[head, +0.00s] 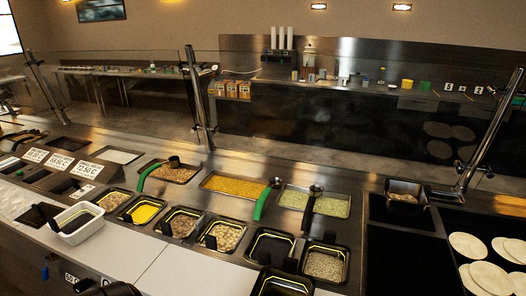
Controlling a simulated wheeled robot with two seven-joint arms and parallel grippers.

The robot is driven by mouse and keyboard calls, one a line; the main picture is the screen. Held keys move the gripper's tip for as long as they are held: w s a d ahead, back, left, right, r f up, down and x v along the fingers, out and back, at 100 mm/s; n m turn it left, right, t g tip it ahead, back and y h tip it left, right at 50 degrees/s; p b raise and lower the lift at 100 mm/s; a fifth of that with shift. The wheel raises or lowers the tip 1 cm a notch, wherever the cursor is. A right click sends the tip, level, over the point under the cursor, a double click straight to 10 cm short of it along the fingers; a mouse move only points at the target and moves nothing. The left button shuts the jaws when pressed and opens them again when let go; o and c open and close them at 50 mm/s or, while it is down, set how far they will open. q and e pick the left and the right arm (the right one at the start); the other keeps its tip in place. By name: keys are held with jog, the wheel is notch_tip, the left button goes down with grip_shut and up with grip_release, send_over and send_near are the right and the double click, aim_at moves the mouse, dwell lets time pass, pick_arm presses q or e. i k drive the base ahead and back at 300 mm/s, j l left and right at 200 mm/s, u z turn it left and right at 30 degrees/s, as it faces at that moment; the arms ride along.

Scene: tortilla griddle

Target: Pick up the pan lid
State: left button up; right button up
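I cannot make out a pan lid for certain in the head view. A small dark metal pan (424,205) with pale brown contents stands uncovered at the back of the dark griddle surface on the right. No gripper can be made out. A black rounded shape at the bottom edge, left of centre, may be part of my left arm, but its fingers do not show.
A counter holds several food pans, including one of yellow shreds (238,187). Green-handled ladles (261,204) rest in some. A white tub (79,227) stands left on the white board (125,250). Tortillas (468,245) lie right. Metal posts (198,100) rise behind.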

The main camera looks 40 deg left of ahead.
aim_at(35, 218)
jog(key=u, duration=3)
jog(key=i+j+z, duration=0.1)
jog(key=z, duration=0.4)
jog(key=i+j+z, duration=0.1)
jog(key=z, duration=0.35)
jog(key=j+z, duration=0.15)
jog(key=z, duration=0.35)
jog(key=i+j+z, duration=0.1)
jog(key=j+z, duration=0.25)
jog(key=j, duration=0.5)
jog(key=j+z, duration=0.4)
jog(key=j, duration=0.45)
jog(key=k+j+z, duration=0.1)
jog(key=j+z, duration=0.25)
jog(key=j, duration=0.5)
